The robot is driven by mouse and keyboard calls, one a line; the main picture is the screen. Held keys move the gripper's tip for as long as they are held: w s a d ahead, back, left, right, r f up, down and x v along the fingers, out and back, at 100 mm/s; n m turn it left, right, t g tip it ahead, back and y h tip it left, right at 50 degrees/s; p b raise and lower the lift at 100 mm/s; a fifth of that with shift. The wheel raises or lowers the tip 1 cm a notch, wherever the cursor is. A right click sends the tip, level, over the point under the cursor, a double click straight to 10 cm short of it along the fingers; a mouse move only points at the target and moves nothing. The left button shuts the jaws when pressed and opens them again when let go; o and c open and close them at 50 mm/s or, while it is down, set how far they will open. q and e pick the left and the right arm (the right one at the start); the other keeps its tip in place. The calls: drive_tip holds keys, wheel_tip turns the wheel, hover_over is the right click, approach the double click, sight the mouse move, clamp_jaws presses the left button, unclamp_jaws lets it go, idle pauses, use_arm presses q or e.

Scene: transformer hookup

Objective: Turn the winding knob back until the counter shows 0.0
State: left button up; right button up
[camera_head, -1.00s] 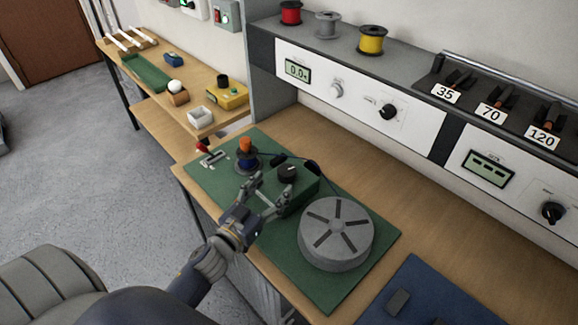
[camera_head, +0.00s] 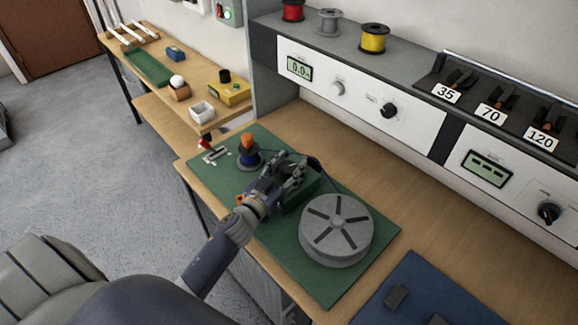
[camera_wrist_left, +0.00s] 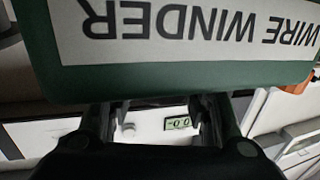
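The green wire winder box (camera_head: 303,196) stands on the green mat (camera_head: 345,292) beside the grey slotted reel (camera_head: 336,230). Its dark knob is hidden behind my left gripper (camera_head: 290,167), whose fingers are over the top of the box. In the left wrist view the box's WIRE WINDER label (camera_wrist_left: 185,27) is upside down, and the spread fingers (camera_wrist_left: 165,115) reach beyond the box edge. The knob is not visible there, so I cannot tell whether they grip it. The panel display (camera_head: 298,69) reads about 0.0; it also shows in the left wrist view (camera_wrist_left: 179,123). My right gripper is out of view.
An orange-topped spool (camera_head: 248,150) and a red-handled lever device (camera_head: 212,150) stand left of the winder. A blue mat (camera_head: 415,290) lies at the front right. The wood bench (camera_head: 400,205) is clear between the reel and the panels.

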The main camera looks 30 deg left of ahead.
use_arm(q)
drive_tip(key=c, duration=0.3)
drive_tip(key=n+y+b, duration=0.1)
drive_tip(key=n+y, duration=0.1)
drive_tip(key=y, duration=0.1)
drive_tip(key=shift+f+b, duration=0.1)
drive_tip(key=shift+b, duration=0.3)
drive_tip(key=shift+n+y+b, duration=0.5)
drive_tip(key=shift+y+b, duration=0.1)
drive_tip(key=shift+y, duration=0.5)
drive_tip(key=shift+r, duration=0.2)
drive_tip(key=o, duration=1.1)
drive_tip(key=shift+f, duration=0.1)
